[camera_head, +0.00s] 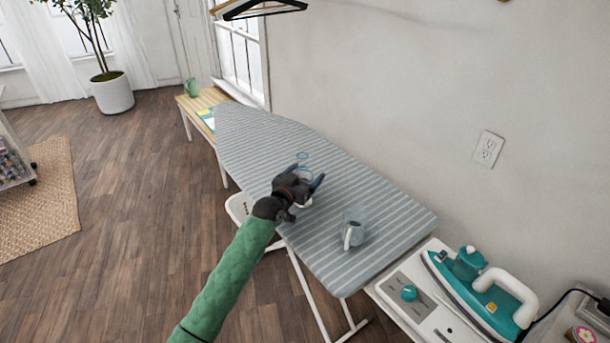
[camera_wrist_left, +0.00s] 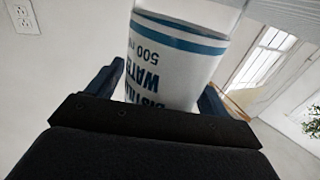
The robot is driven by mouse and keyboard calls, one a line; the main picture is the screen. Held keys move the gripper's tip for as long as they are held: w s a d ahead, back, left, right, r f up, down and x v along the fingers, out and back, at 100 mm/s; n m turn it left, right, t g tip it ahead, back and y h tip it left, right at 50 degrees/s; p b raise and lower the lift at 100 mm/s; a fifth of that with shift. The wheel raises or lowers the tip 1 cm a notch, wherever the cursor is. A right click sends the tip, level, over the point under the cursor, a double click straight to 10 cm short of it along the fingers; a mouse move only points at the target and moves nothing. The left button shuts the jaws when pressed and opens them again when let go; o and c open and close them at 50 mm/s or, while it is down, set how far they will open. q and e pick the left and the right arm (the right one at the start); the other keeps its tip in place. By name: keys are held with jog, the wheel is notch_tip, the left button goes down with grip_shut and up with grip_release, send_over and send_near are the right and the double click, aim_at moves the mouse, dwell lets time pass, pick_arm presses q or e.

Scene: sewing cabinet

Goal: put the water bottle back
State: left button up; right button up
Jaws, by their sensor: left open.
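The water bottle (camera_wrist_left: 165,60) fills the middle of the left wrist view. It has a white label with blue stripes and lettering reading "distilled water 500 ml", upside down in that view. In the head view, its clear body with thin blue rings (camera_head: 302,156) shows above the ironing board, partly hidden by my gripper. My left gripper (camera_head: 306,183) is open, with its fingers (camera_wrist_left: 165,98) on either side of the bottle. I cannot tell whether they touch it. My right gripper is not in view.
The striped ironing board (camera_head: 255,140) runs along the wall. A grey-blue jug (camera_head: 354,232) stands near its front end. A teal iron (camera_head: 480,292) sits on a white stand (camera_head: 445,318) at right. A wooden bench (camera_head: 200,103) stands beyond the board's far end.

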pick_arm(q)
jog(key=shift+r, duration=0.2)
jog(key=shift+s+a+f, duration=0.15)
jog(key=shift+s+a, duration=0.05)
jog(key=shift+s, duration=0.1)
jog(key=b+v, duration=0.3)
jog(key=v, duration=0.8)
jog(key=shift+b, duration=0.3)
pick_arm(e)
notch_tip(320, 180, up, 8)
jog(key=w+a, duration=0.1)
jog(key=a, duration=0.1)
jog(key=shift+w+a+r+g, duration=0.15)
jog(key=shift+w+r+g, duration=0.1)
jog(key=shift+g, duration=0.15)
pick_arm(q)
jog(key=shift+s+a, duration=0.1)
jog(key=shift+a, duration=0.05)
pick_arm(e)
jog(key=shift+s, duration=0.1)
